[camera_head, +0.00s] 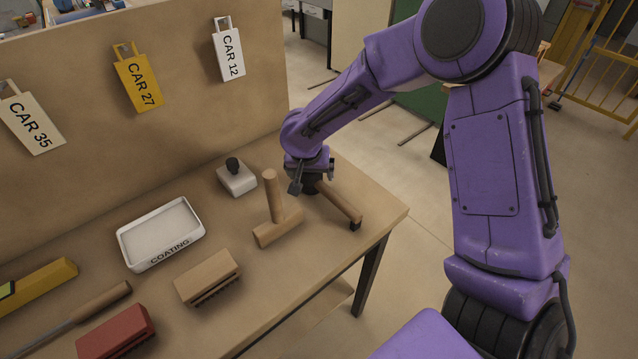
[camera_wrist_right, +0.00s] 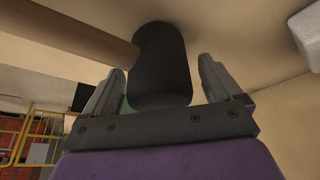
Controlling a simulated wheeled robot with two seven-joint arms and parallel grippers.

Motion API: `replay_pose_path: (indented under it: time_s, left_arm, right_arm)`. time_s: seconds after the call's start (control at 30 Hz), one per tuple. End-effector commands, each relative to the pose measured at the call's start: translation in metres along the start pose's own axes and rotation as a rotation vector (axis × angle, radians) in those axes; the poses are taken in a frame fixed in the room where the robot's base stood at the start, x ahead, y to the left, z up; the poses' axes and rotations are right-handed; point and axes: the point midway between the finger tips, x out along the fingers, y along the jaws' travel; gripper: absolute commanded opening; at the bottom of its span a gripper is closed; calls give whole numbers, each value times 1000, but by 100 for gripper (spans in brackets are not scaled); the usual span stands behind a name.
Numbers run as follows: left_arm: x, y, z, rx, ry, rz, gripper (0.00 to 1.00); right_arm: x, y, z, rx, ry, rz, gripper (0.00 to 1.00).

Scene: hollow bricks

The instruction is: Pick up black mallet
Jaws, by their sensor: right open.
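The black mallet lies on the table at its right end. In the head view its wooden handle (camera_head: 338,202) points toward the front right, and its black head (camera_head: 312,185) is mostly hidden behind my right gripper (camera_head: 312,188). In the right wrist view the black head (camera_wrist_right: 160,68) stands between the two open fingers of my right gripper (camera_wrist_right: 162,88), with the wooden handle (camera_wrist_right: 75,35) running off to the left. I cannot tell if the fingers touch the head. My left gripper is not in view.
A wooden mallet (camera_head: 275,215) stands close left of my right gripper. A white-based stamp (camera_head: 237,180), a coating tray (camera_head: 122,245), a wooden brush (camera_head: 207,278) and a red brush (camera_head: 115,333) lie further left. A back panel (camera_head: 180,120) with car tags rises behind.

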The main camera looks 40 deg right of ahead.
Motion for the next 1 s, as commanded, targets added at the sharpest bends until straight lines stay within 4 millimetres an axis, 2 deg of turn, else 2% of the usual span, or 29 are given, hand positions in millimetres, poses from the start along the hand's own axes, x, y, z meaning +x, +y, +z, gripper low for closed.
replay_pose_path:
  time_s: [0.03,0.2,0.27,0.53,0.67,0.8,0.87,1.0]
  left_arm:
    - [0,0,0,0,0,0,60]
    - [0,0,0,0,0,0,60]
    - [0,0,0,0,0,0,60]
    - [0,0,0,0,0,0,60]
    - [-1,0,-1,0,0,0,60]
    - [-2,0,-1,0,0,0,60]
    - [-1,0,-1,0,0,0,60]
    - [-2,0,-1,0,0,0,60]
  right_arm:
    - [0,0,0,-1,0,0,92]
    - [0,0,0,-1,0,0,36]
    - [0,0,0,-1,0,0,19]
    - [-2,0,-1,-1,2,0,19]
    - [-13,-1,-6,1,4,-2,19]
    - [-37,4,-14,3,4,-2,19]
    - [-50,15,-14,4,5,-2,19]
    - [-91,43,-15,3,8,-3,19]
